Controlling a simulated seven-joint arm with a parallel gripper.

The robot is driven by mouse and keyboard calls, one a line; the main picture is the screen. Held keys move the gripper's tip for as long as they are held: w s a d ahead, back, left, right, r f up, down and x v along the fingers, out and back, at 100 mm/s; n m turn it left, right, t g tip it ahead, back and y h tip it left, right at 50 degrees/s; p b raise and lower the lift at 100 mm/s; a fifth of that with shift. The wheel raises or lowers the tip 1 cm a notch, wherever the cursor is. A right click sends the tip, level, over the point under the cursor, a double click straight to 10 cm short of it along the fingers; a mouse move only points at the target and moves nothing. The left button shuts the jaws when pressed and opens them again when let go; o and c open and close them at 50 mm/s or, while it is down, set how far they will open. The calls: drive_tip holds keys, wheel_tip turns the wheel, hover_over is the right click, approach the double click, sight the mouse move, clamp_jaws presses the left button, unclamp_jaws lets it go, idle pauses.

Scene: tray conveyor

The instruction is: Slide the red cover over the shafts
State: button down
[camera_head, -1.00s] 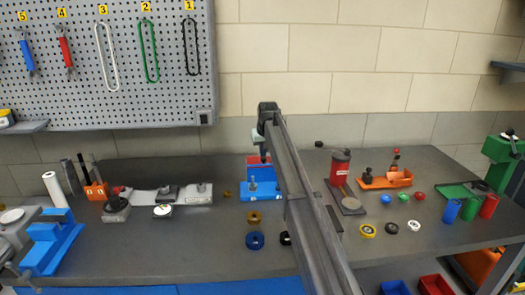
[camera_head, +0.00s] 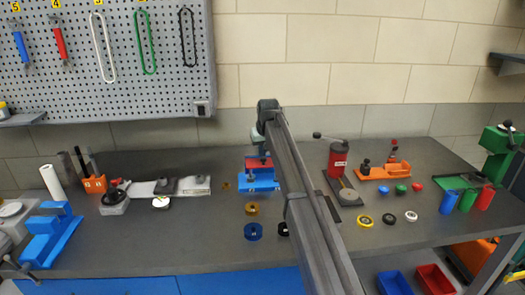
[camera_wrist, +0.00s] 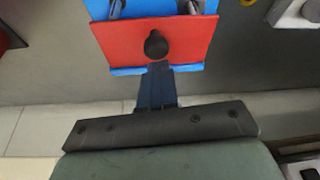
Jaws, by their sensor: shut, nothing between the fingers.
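The red cover (camera_wrist: 126,40) is a flat plate with a dark round knob (camera_wrist: 156,44). It lies against the blue base (camera_wrist: 147,7), with two grey shafts (camera_wrist: 194,6) just past its edge in the wrist view. In the head view the red cover (camera_head: 257,163) sits at the back of the blue base (camera_head: 258,186). My gripper (camera_wrist: 156,66) is shut and empty, its fingertips close to the knob; I cannot tell whether they touch it. In the head view my arm hides part of the area to the right of the base.
A gold ring (camera_head: 252,209) and a blue ring (camera_head: 253,231) lie in front of the base. A red hand press (camera_head: 338,160) stands to the right. A grey slide fixture (camera_head: 182,186) stands to the left. The wall is close behind.

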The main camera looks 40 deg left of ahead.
drive_tip(key=shift+w+a+r, duration=0.2)
drive_tip(key=shift+w+a, duration=0.4)
drive_tip(key=shift+a, duration=0.2)
drive_tip(key=shift+w+a+r, duration=0.15)
drive_tip(key=shift+w+a, duration=0.4)
drive_tip(key=shift+a, duration=0.25)
drive_tip(key=v, duration=1)
